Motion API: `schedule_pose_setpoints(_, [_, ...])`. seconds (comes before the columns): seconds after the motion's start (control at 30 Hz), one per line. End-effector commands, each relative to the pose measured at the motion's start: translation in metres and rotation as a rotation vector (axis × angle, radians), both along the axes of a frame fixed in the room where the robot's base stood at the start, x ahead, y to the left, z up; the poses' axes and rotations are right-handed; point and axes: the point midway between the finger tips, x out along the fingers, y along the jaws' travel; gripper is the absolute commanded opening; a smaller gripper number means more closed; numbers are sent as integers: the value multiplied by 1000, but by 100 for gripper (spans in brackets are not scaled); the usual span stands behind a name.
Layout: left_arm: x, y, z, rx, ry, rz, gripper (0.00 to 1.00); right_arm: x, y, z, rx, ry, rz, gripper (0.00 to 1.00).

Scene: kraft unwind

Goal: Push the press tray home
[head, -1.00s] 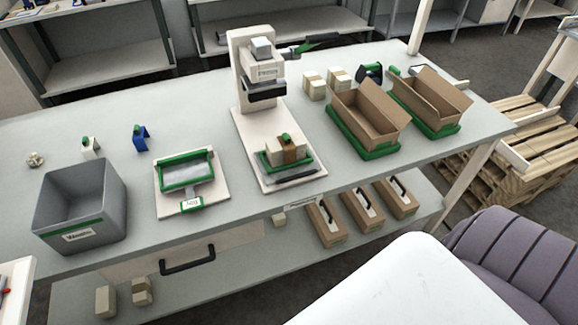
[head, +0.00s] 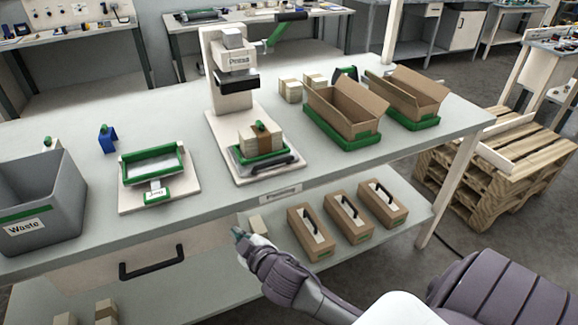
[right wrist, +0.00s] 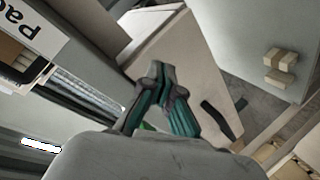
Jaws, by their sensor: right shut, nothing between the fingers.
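The white press (head: 232,85) stands on the bench with its lever raised to the right. Its press tray (head: 272,167), green-rimmed with a dark handle at the front, sits on the press base (head: 238,178) toward the front edge, forward of the press head. A block stack with a brown band (head: 262,138) stands on the tray. My right gripper (head: 238,232) is in front of the bench, below and apart from the tray; its teal fingers also show closed and empty in the right wrist view (right wrist: 157,82). My left gripper is not in view.
A green-framed tray on a board (head: 152,165) and a grey waste bin (head: 38,195) stand left of the press. Open cartons (head: 345,107) in green trays stand right. The bench front edge and a shelf with handled boxes (head: 310,230) lie near my right arm.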

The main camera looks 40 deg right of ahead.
Motion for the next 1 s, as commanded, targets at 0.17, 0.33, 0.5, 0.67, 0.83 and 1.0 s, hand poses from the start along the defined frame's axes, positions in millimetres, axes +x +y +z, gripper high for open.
schedule_pose_setpoints(0.17, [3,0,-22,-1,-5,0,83,10,13,75,-44,-221,52,0])
schedule_pose_setpoints(0.33, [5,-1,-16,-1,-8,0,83,38,39,143,-179,-476,217,0])
schedule_pose_setpoints(0.5, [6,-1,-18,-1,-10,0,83,46,80,204,-372,-742,459,0])
schedule_pose_setpoints(0.67, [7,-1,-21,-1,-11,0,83,38,125,236,-677,-955,814,0])
schedule_pose_setpoints(0.83, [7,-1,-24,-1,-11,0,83,38,120,206,-1173,-901,1312,0])
schedule_pose_setpoints(1.0, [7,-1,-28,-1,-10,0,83,62,4,174,-1614,-383,1645,0])
